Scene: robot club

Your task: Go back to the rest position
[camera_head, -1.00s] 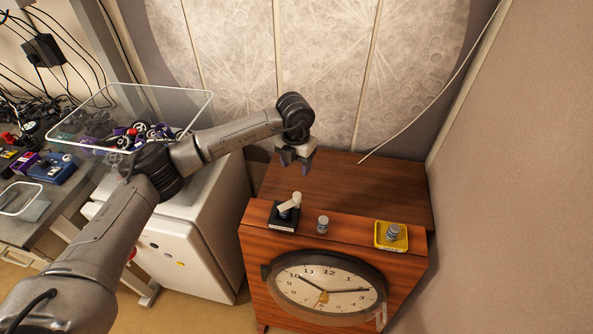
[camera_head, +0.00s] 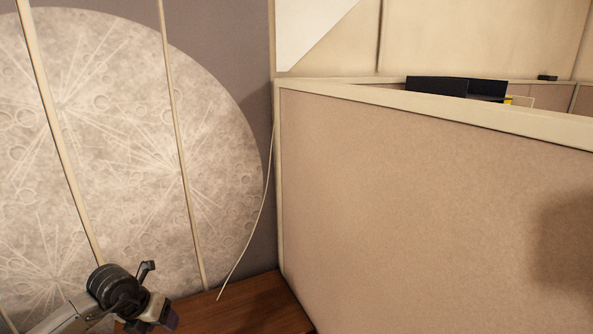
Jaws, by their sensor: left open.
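My left gripper (camera_head: 157,293) is at the lower left of the head view, at the end of my grey arm. It is open, and I see nothing between its fingers. It is in front of the moon picture on the wall and over the left part of the wooden cabinet top (camera_head: 255,307). My right gripper is out of view.
A beige partition panel (camera_head: 430,200) fills the right side. A large moon picture (camera_head: 110,140) covers the back wall at left. A thin pale cable (camera_head: 262,205) hangs down to the cabinet top. A dark object (camera_head: 455,87) shows beyond the partition.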

